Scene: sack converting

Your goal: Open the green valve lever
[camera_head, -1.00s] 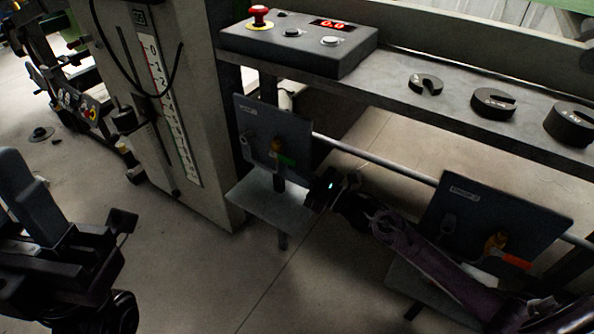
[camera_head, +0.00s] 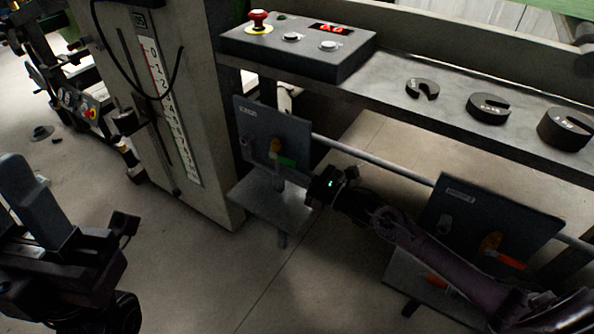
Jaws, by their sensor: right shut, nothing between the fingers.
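The green valve lever (camera_head: 286,162) sticks out to the right from a brass valve (camera_head: 274,147) on the left grey panel (camera_head: 252,122). It looks roughly horizontal, tilted slightly down to the right. My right gripper (camera_head: 314,190) is just right of and below the lever, apart from it in the picture; its depth gap cannot be told. Its fingers are dark and small here, and it is shut with nothing in it. My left gripper (camera_head: 125,222) is at the lower left, far from the panels, and its finger opening is unclear.
The right panel (camera_head: 480,215) carries a valve with an orange lever (camera_head: 505,260). A pipe (camera_head: 372,160) joins the panels. Above, a shelf (camera_head: 390,75) holds a control box (camera_head: 300,50) with a red button and several slotted weights (camera_head: 488,107). A scaled column (camera_head: 165,110) stands left.

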